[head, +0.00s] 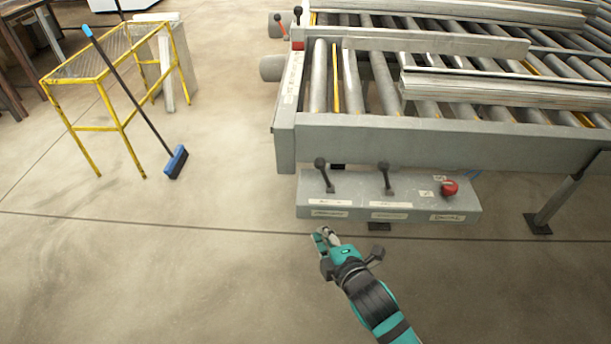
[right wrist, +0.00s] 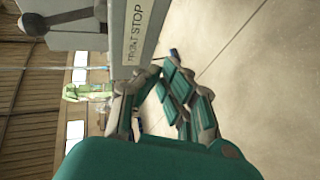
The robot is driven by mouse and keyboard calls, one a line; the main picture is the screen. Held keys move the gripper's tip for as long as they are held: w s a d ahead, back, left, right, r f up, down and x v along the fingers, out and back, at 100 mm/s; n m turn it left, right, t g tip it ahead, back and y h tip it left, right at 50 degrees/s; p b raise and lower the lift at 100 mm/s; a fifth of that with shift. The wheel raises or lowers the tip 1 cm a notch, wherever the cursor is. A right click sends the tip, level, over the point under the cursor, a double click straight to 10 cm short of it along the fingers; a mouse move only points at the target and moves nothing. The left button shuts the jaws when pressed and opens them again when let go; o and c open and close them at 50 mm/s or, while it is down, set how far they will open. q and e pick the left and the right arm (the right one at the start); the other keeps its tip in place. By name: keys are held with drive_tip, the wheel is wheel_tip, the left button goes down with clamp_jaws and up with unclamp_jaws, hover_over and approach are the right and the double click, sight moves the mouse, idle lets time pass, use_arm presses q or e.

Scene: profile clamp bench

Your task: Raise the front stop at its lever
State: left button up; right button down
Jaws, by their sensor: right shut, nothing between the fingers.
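The control box (head: 305,190) hangs under the front left part of the roller bench, with two black-knobbed levers on top. The left lever (head: 322,170) stands above the left front label; in the right wrist view its black knob and stem (right wrist: 35,23) show at top left, near the label reading FRONT STOP (right wrist: 137,32). My right gripper (head: 322,235) is shut and empty, just in front of and below the box's left end, apart from the lever. Its fingers (right wrist: 160,72) come together near the label in the right wrist view. My left gripper is not in view.
A second lever (head: 386,177) and a red knob (head: 449,188) sit further right on the box. The roller bench (head: 430,143) carries long profiles (head: 480,92). A yellow stand (head: 105,127) and a blue broom (head: 174,162) are at left. The floor in front is clear.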

sight(324, 175)
drive_tip(key=s+a+r+n+t+y, duration=0.1)
drive_tip(key=r+n, duration=0.1)
drive_tip(key=r, duration=0.4)
drive_tip(key=s+a+r+n+t+y, duration=0.1)
drive_tip(key=a+r+n, duration=0.1)
drive_tip(key=r, duration=0.5)
drive_tip(key=shift+s+a+n, duration=0.15)
drive_tip(key=shift+a+n, duration=0.1)
drive_tip(key=shift+n, duration=0.05)
drive_tip(key=shift+r, duration=0.1)
drive_tip(key=w, duration=0.3)
drive_tip(key=w+a+p, duration=0.1)
drive_tip(key=w, duration=0.5)
drive_tip(key=shift+w+a+p, duration=0.15)
drive_tip(key=shift+a+p, duration=0.15)
drive_tip(key=shift+p, duration=0.1)
drive_tip(key=shift+d, duration=0.3)
drive_tip(key=shift+a, duration=0.1)
